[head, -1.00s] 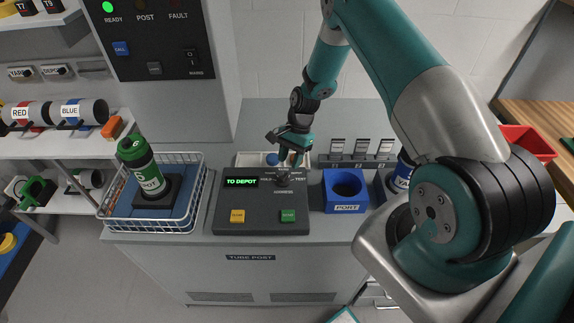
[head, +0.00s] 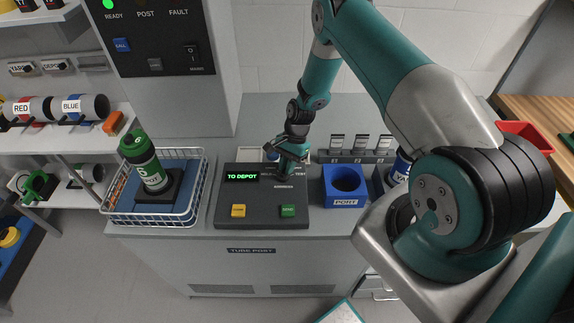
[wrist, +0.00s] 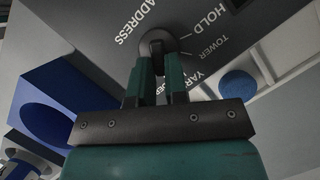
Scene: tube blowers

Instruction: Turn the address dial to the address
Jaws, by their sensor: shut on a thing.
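The dark address dial (wrist: 154,46) shows in the wrist view, ringed by the labels ADDRESS, HOLD, TOWER and YARD. My gripper (wrist: 158,62) is shut on the dial, one teal finger on each side of it. In the head view my gripper (head: 287,160) stands over the upper right of the dark control panel (head: 230,217) and largely hides the dial. The green panel display (head: 241,176) reads TO DEPOT. Where the dial's pointer stands cannot be told.
A blue PORT block (head: 344,200) with a round opening stands right of the panel. A wire basket (head: 190,213) with a green tube carrier (head: 146,163) stands to the left. Yellow (head: 238,210) and green (head: 288,210) buttons sit on the panel's front.

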